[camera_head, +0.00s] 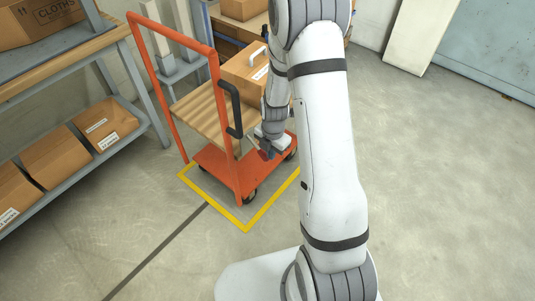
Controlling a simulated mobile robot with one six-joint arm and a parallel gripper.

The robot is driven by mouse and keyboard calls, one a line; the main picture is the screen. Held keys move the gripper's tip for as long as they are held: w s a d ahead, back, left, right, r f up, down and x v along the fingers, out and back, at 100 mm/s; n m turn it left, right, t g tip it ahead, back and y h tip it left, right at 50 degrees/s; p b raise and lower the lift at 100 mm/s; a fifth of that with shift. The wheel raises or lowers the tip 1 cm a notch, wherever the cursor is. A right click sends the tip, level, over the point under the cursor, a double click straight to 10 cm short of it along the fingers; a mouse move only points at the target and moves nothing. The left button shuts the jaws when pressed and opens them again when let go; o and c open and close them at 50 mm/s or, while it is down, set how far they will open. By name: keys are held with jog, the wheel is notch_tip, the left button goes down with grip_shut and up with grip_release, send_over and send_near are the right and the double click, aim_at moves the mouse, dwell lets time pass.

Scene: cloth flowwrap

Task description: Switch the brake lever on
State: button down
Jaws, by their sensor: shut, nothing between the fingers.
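An orange cart (228,164) with a tall tubular push frame (177,38) and a wooden upper deck (205,115) stands at the centre. A dark curved handle (233,108) is fixed to the frame's near post. My gripper (266,153) points down beside the cart's right side, over its low orange deck, with its fingers shut and empty. I cannot clearly make out the brake lever; it may be small or hidden behind my gripper and arm. I cannot tell whether the fingers touch the cart. A black wheel (250,196) shows at the near corner.
Yellow floor tape (246,230) outlines the cart's place. A carton (243,76) with a white handle sits on the cart. A shelf rack (128,110) with several cartons stands at left. My arm covers the area right of the cart. The floor in front and at right is clear.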

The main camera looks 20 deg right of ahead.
jog(key=shift+r, duration=0.4)
jog(key=s+d+r+p, duration=0.2)
jog(key=s+d+r, duration=0.3)
jog(key=r, duration=0.5)
jog(key=s, duration=0.2)
jog(key=shift+s+d+p, duration=0.3)
jog(key=shift+s+p, duration=0.05)
jog(key=shift+s, duration=0.05)
jog(key=shift+r, duration=0.1)
